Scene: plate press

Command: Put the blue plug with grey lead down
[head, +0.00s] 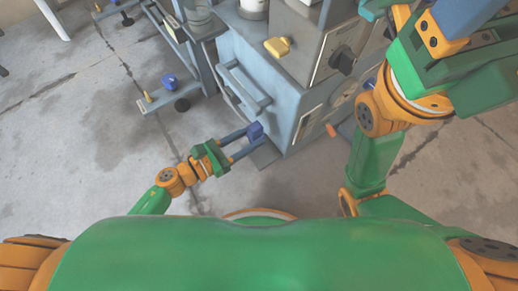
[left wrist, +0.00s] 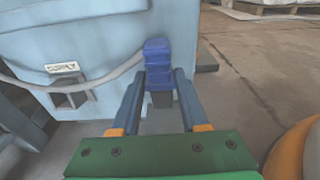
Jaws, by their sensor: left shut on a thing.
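The blue plug (left wrist: 158,62) is held between the two fingers of my left gripper (left wrist: 158,85) in the left wrist view. A grey lead (left wrist: 100,80) runs from the plug to the left, along the pale blue machine wall. In the head view the plug (head: 255,131) shows at the tips of my left gripper (head: 248,141), low beside the machine's front corner. My left gripper is shut on it. My right arm shows at the upper right of the head view; its fingertips cannot be made out.
The blue-grey press machine (head: 285,85) stands just beyond my left gripper, with a front handle (head: 245,90), a yellow knob (head: 277,46) and a black knob (head: 343,60). A cart (head: 165,88) stands at the upper left. The concrete floor (head: 100,150) at left is clear.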

